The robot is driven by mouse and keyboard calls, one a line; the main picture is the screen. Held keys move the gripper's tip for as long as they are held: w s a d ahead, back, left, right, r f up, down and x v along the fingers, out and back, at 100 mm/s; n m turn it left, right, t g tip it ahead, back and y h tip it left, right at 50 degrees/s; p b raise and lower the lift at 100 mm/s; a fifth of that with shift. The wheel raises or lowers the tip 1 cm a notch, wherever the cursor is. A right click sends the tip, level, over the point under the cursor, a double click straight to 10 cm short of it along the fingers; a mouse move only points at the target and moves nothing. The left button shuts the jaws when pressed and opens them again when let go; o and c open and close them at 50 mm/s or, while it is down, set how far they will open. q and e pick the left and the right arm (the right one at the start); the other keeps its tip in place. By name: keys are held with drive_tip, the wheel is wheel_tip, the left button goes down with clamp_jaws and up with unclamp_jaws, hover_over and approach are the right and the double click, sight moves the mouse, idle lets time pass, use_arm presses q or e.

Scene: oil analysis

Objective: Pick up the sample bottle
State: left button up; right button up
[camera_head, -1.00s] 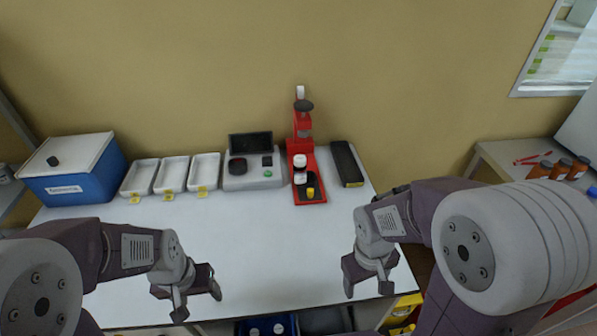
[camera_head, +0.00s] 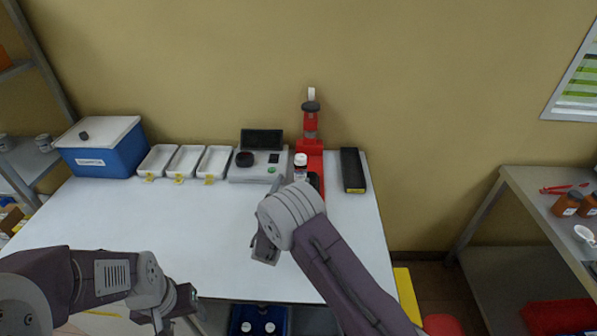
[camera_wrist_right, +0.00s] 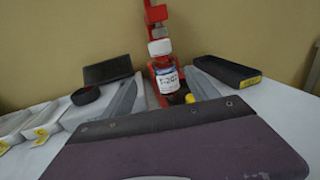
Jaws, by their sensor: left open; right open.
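The sample bottle (camera_head: 300,167), with a white cap, stands at the front of the red stand (camera_head: 312,146) at the back of the table. In the right wrist view the bottle (camera_wrist_right: 167,80) is upright, with a white and blue label, and appears between my two spread fingers. My right gripper (camera_head: 265,247) is open and empty, in front of the bottle and apart from it; my wrist partly hides it in the head view. My left gripper (camera_head: 178,306) is open and empty, low at the table's front edge.
Left of the stand are a grey device (camera_head: 258,172) with a screen, several white trays (camera_head: 186,160) and a blue cooler box (camera_head: 103,150). A black tray (camera_head: 352,170) lies to its right. A yellow-topped item (camera_wrist_right: 190,98) is beside the bottle. The table's middle left is clear.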

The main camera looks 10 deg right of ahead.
sight(299, 172)
drive_tip(key=x, duration=0.4)
drive_tip(key=p+x, duration=0.1)
drive_tip(key=x, duration=0.3)
drive_tip(key=shift+s+d, duration=0.15)
drive_tip(key=shift+d, duration=0.25)
drive_tip(key=shift+s+a, duration=0.1)
drive_tip(key=c, duration=0.4)
clamp_jaws()
